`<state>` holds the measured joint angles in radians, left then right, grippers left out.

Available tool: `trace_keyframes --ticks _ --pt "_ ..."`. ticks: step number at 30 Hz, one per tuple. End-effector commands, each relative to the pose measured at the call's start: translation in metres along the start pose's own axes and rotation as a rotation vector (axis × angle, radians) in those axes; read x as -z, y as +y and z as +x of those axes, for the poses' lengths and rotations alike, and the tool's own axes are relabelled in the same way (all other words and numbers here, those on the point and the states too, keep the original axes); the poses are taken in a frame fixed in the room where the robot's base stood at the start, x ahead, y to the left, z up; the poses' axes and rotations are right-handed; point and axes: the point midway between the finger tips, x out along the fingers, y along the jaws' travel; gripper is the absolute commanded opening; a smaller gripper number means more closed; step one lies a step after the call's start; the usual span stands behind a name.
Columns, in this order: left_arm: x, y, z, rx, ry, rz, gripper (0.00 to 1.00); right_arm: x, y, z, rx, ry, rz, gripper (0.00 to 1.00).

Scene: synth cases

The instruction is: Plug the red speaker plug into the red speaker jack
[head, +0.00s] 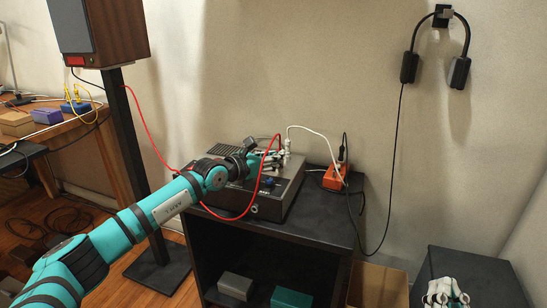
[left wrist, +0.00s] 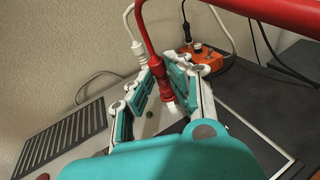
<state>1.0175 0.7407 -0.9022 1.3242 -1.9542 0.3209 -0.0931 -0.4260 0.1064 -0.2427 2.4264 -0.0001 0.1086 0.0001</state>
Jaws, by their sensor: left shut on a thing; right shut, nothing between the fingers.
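My left gripper (head: 273,159) is over the back of the grey amplifier (head: 268,207). In the left wrist view the left gripper (left wrist: 168,90) is shut on the red plug (left wrist: 168,84), which points down with its red cable rising from the top. The plug's tip is close above the amplifier's top (left wrist: 97,146); I cannot tell whether it touches. A small dark round spot (left wrist: 150,114) shows beside the tip. I cannot make out the red jack for certain. My right gripper (head: 444,293) is at the bottom right, shut and empty.
A white plug (left wrist: 138,50) stands beside the left fingers. An orange outlet box (head: 334,178) with cables sits right of the amplifier on the black cabinet (head: 322,232). The red cable (head: 262,185) loops from the speaker (head: 118,33). Headphones (head: 408,66) hang on the wall.

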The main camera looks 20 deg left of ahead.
Motion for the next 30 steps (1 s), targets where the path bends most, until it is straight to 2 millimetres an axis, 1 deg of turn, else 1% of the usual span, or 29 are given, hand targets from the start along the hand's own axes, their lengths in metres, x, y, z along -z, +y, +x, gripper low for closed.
trace_keyframes --ticks 2,3,8,9,17,20,23,30 --pt "0.001 0.0 0.0 0.0 0.0 0.0 0.0 0.002 0.0 0.0 0.0 0.011 0.001 0.0" --pt "0.001 0.0 0.0 0.0 -0.001 0.0 0.2 0.003 0.0 0.0 0.001 0.015 0.001 0.0" --pt "0.0 0.0 0.0 0.0 -0.001 0.0 0.41 0.003 -0.001 0.001 0.001 0.015 0.001 0.0" --pt "0.0 0.0 0.0 0.0 -0.001 0.0 0.44 0.002 -0.001 0.001 0.001 0.014 0.001 0.0" --pt "0.001 0.0 -0.001 0.0 0.001 -0.001 0.44 0.003 0.0 0.002 0.001 0.016 -0.001 0.0" --pt "0.002 0.001 -0.007 0.0 0.001 -0.001 0.44 0.003 0.0 0.001 0.001 0.015 -0.001 0.0" --pt "0.002 0.001 -0.021 0.0 0.001 -0.001 0.44 0.003 0.0 0.001 0.001 0.014 -0.001 0.0" --pt "0.003 0.001 -0.072 -0.002 0.002 0.001 0.44 0.002 0.0 0.001 0.001 0.012 0.0 0.0"
